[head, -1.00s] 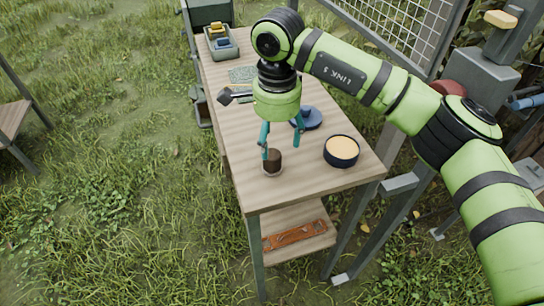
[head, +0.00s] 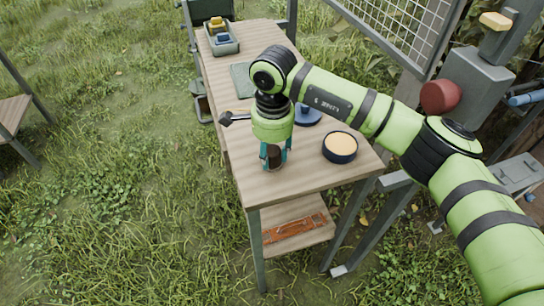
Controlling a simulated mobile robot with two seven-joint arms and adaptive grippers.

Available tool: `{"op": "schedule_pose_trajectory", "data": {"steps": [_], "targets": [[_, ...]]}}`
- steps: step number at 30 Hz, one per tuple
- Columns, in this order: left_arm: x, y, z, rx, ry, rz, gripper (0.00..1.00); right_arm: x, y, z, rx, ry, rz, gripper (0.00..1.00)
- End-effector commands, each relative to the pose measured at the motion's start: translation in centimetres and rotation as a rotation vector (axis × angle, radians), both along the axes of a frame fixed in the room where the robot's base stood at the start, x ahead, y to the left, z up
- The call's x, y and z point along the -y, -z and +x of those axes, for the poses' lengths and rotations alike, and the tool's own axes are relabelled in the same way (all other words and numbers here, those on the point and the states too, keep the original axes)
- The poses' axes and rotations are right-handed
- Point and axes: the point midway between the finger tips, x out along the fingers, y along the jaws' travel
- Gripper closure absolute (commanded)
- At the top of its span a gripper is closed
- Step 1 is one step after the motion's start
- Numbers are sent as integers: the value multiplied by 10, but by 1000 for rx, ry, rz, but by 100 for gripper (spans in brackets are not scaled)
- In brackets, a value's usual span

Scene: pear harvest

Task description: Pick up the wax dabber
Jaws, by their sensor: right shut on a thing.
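The wax dabber (head: 274,153) looks like a small dark brown upright piece near the front left of the wooden table. My right gripper (head: 274,158) points down over it with its teal fingers on either side, shut on it. The dabber's top is hidden between the fingers and its base seems at table height; I cannot tell whether it is lifted. My left gripper does not show.
A dark round tin with pale yellow contents (head: 340,147) stands right of the gripper on the table (head: 310,177). A blue round object (head: 307,115) sits behind it. A grey tray (head: 222,40) with yellow and blue items is at the far end. A wire mesh panel (head: 405,25) stands behind.

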Motion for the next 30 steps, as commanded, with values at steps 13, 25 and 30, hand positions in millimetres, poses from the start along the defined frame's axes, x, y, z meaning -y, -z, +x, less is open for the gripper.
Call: {"op": "schedule_pose_trajectory", "data": {"steps": [13, 25, 30], "targets": [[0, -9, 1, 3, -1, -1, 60, 0, -20, 1, 2, 0, -1, 93], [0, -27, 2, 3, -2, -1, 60, 59, -77, -2, 3, 5, -1, 93], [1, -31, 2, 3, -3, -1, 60, 91, -95, -5, 2, 3, -1, 93]]}}
